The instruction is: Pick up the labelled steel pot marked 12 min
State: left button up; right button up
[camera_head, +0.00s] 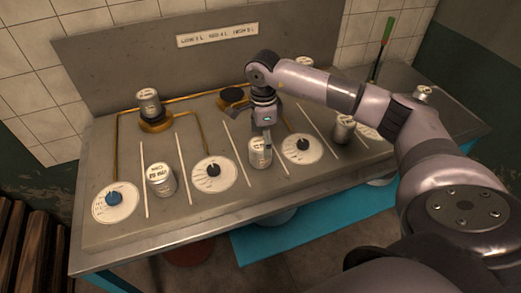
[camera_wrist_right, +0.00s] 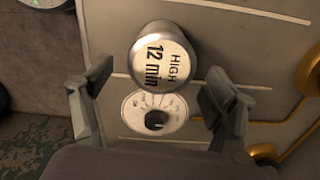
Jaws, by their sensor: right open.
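The steel pot marked HIGH 12 min (camera_wrist_right: 178,62) stands in the upper middle of the right wrist view, its label readable on top. In the head view this seems to be the pot (camera_head: 260,153) on the sloped grey panel, just below my gripper; its label is too small to read there. My right gripper (camera_head: 254,124) is open and empty above it. In the right wrist view the two fingers of the gripper (camera_wrist_right: 158,82) are spread left and right of the pot, without visible contact. My left gripper is not in view.
Other steel pots stand at left (camera_head: 160,179), on a back-left burner (camera_head: 148,103) and at right (camera_head: 343,130), partly behind my arm. White dials lie between them, one (camera_head: 213,174) left of the pot, another (camera_head: 302,150) right. A second burner (camera_head: 232,97) is behind. Thin white ridges divide the panel.

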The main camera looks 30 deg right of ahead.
jog(key=f+p, duration=0.1)
jog(key=f, duration=0.1)
jog(key=f+p, duration=0.1)
jog(key=f, duration=0.1)
jog(key=shift+a+f, duration=0.2)
jog(key=shift+f, duration=0.1)
jog(key=shift+w+f, duration=0.1)
jog(key=shift+f, duration=0.45)
jog(key=shift+c, duration=0.6)
jog(key=c, duration=1.3)
